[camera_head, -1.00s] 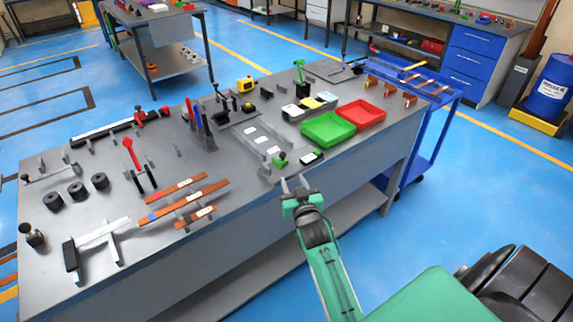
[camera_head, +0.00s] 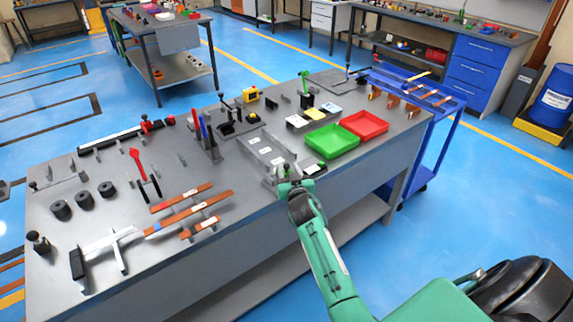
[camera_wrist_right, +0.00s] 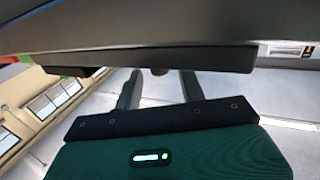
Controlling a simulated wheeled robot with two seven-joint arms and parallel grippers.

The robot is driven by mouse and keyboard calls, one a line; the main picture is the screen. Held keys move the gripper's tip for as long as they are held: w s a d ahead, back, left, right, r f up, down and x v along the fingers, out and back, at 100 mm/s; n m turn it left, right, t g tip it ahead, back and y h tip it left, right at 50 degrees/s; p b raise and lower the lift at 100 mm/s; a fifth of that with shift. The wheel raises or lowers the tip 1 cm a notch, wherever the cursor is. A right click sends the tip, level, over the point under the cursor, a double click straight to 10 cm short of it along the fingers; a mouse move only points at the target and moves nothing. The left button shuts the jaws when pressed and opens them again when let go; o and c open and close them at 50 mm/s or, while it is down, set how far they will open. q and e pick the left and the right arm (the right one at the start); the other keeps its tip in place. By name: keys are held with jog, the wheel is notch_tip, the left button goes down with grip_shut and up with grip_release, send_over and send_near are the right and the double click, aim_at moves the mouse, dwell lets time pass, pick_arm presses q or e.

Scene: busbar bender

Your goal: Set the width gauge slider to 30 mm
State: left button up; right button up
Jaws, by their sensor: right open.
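A flat grey plate with white labels (camera_head: 262,150) lies near the bench's front edge in the head view. In the right wrist view the two fingers (camera_wrist_right: 160,88) are apart. My left gripper is not in view.
Green (camera_head: 331,141) and red (camera_head: 365,125) trays stand right of the plate. A small black-and-white item (camera_head: 313,169) lies close beside the gripper. Copper bars (camera_head: 188,212) and an upright tool holder (camera_head: 208,145) are to the left. The floor before the bench is free.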

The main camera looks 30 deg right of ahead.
jog(key=shift+x, duration=1.45)
jog(key=c, duration=0.8)
jog(key=shift+a, duration=0.1)
jog(key=shift+a, duration=0.1)
jog(key=o, duration=0.8)
jog(key=shift+s, duration=0.1)
